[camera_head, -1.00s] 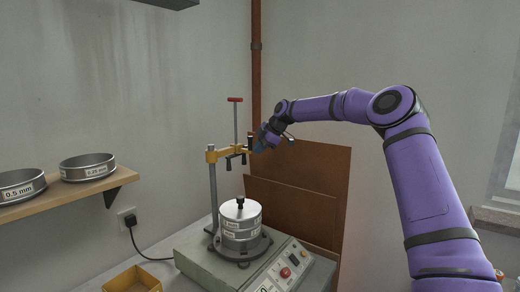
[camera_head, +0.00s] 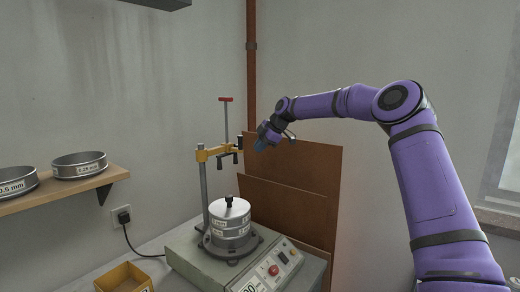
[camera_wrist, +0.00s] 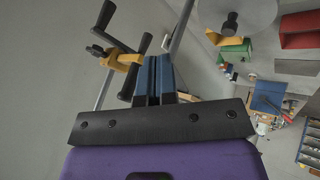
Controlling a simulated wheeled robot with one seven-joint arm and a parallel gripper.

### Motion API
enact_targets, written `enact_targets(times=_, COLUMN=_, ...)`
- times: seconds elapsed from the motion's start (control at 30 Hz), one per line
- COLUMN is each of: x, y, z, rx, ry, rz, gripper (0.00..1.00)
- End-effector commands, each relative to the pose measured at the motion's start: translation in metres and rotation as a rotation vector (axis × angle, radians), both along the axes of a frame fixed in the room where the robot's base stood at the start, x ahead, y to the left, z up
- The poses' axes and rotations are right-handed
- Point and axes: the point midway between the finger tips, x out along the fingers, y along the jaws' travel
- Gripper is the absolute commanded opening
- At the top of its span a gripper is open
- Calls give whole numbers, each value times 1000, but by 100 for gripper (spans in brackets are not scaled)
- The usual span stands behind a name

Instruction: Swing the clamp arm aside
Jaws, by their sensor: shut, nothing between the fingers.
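The yellow-orange clamp arm (camera_head: 218,152) sits on an upright grey post (camera_head: 204,186), above a shaker (camera_head: 195,262). It carries a red-topped upright screw (camera_head: 226,120) and dark handles. A silver sieve stack (camera_head: 230,222) with a black knob stands on the shaker. My gripper (camera_head: 262,144) is just right of the clamp arm's outer end, with a small gap showing. In the wrist view my blue fingers (camera_wrist: 155,62) are together and empty. There the clamp arm (camera_wrist: 122,58) and a black handle (camera_wrist: 142,68) lie left of them, and the stack's round lid (camera_wrist: 250,12) is at upper right.
A wooden shelf (camera_head: 70,193) at left holds two sieves. A yellow tray (camera_head: 128,276) is left of the shaker. Brown boards (camera_head: 298,200) lean on the wall behind, near a rust-coloured pipe (camera_head: 251,80). The shaker's panel has a red button (camera_head: 273,270).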

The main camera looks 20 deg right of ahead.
Motion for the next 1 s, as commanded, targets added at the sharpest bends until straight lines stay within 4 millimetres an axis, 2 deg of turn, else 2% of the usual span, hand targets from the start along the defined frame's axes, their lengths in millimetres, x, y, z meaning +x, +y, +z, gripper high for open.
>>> enact_targets(times=0.6, x=-17, y=-46, z=66, rx=0, ry=1, rz=2, gripper=0)
enact_targets(times=1.0, x=-19, y=-51, z=72, rx=0, ry=3, rz=3, gripper=0)
